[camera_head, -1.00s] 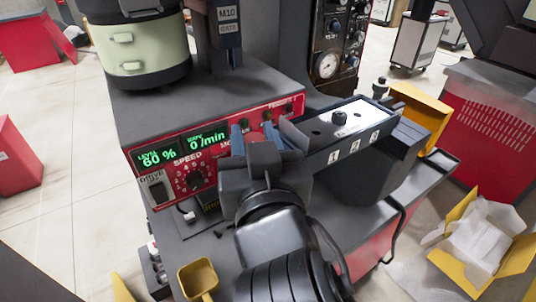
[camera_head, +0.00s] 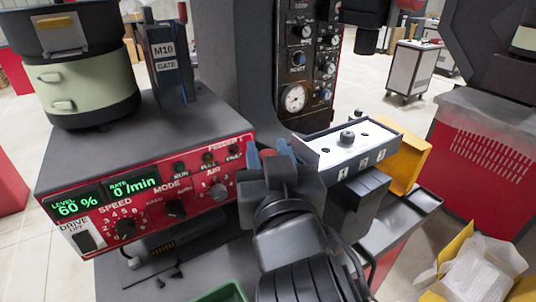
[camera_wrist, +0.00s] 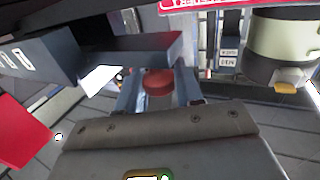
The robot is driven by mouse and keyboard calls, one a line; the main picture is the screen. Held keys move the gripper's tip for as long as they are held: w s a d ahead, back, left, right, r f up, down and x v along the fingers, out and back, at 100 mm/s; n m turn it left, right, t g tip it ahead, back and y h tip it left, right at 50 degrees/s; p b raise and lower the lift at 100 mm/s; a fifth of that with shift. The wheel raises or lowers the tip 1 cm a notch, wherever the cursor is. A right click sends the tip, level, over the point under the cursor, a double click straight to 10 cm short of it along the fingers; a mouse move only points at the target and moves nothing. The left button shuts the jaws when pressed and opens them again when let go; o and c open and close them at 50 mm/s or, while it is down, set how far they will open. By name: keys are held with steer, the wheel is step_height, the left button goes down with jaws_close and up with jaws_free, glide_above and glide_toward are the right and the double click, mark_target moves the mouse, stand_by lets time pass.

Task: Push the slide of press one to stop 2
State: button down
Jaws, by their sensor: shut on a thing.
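Press one's slide unit seems to be the grey box (camera_head: 362,168) with white labels 1, 2 and 3 on its side. A black knob (camera_head: 347,137) stands upright on its pale top, between two holes, roughly above label 2. My gripper (camera_head: 270,157) is left of the box's near end. Its blue fingers (camera_wrist: 158,88) are shut on a round red knob (camera_wrist: 158,80), which shows between them in the wrist view. I cannot tell whether the red knob belongs to the slide. In the wrist view the labelled box (camera_wrist: 45,58) is at the upper left.
The red feeder panel (camera_head: 150,205) with dials stands close left of my gripper. Above it are a pale green drum (camera_head: 85,90) and the M10 gate post (camera_head: 168,62). A black gauge panel (camera_head: 305,70) rises behind. A yellow bin (camera_head: 408,155) stands right of the box.

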steer(key=shift+r, duration=0.55)
steer(key=c, duration=1.1)
jaws_free()
steer(key=shift+o, duration=1.4)
steer(key=shift+f, duration=0.25)
steer(key=shift+s+f, duration=0.1)
steer(key=shift+s, duration=0.05)
steer(key=shift+s, duration=0.3)
steer(key=s+d+b, duration=0.1)
steer(key=s+b, duration=0.1)
steer(key=s, duration=0.5)
steer(key=shift+d, duration=0.25)
